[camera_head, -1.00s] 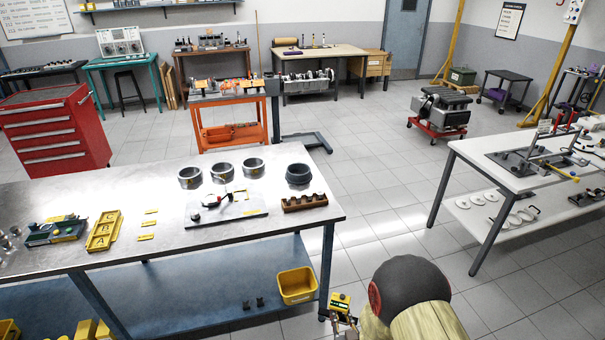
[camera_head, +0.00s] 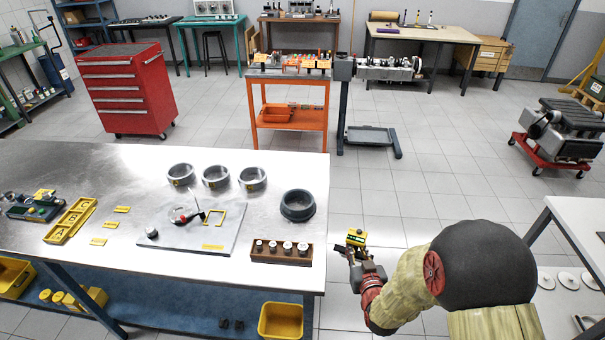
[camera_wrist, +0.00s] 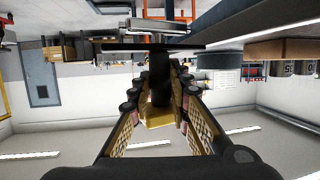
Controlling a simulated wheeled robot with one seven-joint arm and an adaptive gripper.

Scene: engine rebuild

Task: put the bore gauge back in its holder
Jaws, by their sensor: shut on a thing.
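The bore gauge (camera_head: 355,238), as I take it, shows a yellow body with a dark face. My gripper (camera_head: 352,252) is shut on it, in the open air just past the bench's right edge. In the wrist view the gauge (camera_wrist: 160,88) is a dark upright piece with a thin crossbar, yellow behind, between the fingers of my gripper (camera_wrist: 160,100). I cannot tell for sure which part is the holder.
The metal bench (camera_head: 130,165) carries several rings, including a dark one (camera_head: 297,205), a brown block (camera_head: 281,252) with silver pieces, and a yellow tray (camera_head: 70,221). A yellow bin (camera_head: 281,320) sits on the lower shelf. Open floor lies behind and right of the bench.

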